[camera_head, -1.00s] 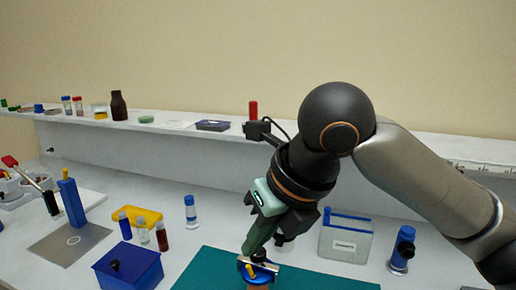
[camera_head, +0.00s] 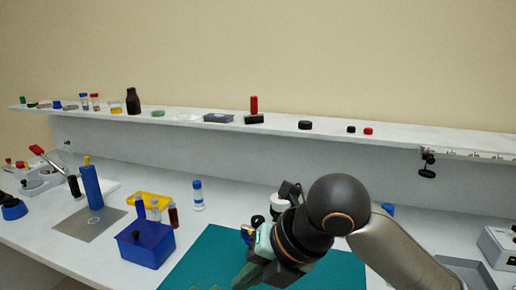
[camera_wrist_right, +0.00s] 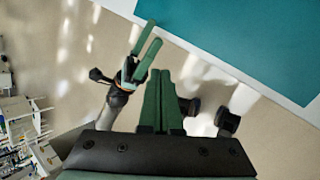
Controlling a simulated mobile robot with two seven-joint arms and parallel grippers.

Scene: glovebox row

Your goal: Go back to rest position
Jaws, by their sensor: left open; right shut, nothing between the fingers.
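In the head view my right gripper (camera_head: 245,278) is low at the front, over the near part of the teal mat (camera_head: 206,256), its fingers partly cut off by the bottom edge. In the right wrist view the right gripper's green fingers (camera_wrist_right: 161,74) are together with nothing between them. The wrist view also shows my left gripper (camera_wrist_right: 152,34), its two green fingers spread apart and empty, over the floor beside the bench edge.
A blue box (camera_head: 146,247), several vials, a yellow rack (camera_head: 152,201) and a blue post (camera_head: 91,187) stand left of the mat. A shelf (camera_head: 385,136) with small items runs along the back. My right arm hides part of the bench.

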